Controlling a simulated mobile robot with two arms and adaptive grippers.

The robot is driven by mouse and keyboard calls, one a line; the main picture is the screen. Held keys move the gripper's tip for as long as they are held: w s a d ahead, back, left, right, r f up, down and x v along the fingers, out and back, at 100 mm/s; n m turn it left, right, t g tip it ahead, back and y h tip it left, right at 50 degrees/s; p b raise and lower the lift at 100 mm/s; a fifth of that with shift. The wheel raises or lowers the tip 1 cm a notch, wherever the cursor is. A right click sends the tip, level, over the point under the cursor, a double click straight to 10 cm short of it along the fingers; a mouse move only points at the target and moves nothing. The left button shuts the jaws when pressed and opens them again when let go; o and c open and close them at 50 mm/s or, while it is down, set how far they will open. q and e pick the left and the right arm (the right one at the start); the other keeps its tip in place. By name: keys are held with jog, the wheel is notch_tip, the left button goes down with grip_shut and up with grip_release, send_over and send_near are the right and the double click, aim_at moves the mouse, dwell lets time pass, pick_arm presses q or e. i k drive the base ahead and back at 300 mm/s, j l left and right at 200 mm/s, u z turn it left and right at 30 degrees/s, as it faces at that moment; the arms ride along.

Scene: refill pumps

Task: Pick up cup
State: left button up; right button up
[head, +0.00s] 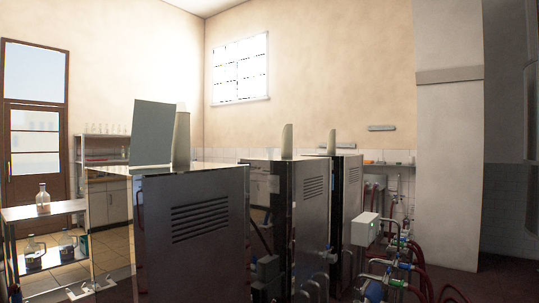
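I cannot make out a cup for certain in the head view. A clear glass flask (43,199) with a little reddish content stands upright on the upper shelf of a metal cart at the left. Two larger glass bottles (34,250) (67,243) stand on the cart's lower shelf. Small glassware (105,129), too small to identify, lines the top of a white shelf at the back. Neither of my grippers can be made out in this view.
Large metal cabinets (195,235) (322,205) fill the middle and block the view behind them. Pumps and red hoses (375,290) crowd the floor at the lower right.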

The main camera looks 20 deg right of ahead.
aim_at(270, 150)
jog(key=i+l+z, duration=0.45)
jog(key=i, duration=0.15)
jog(key=i+l+z, duration=0.25)
jog(key=i, duration=0.65)
jog(key=i+j+z, duration=0.1)
jog(key=i+z, duration=0.15)
jog(key=i, duration=0.6)
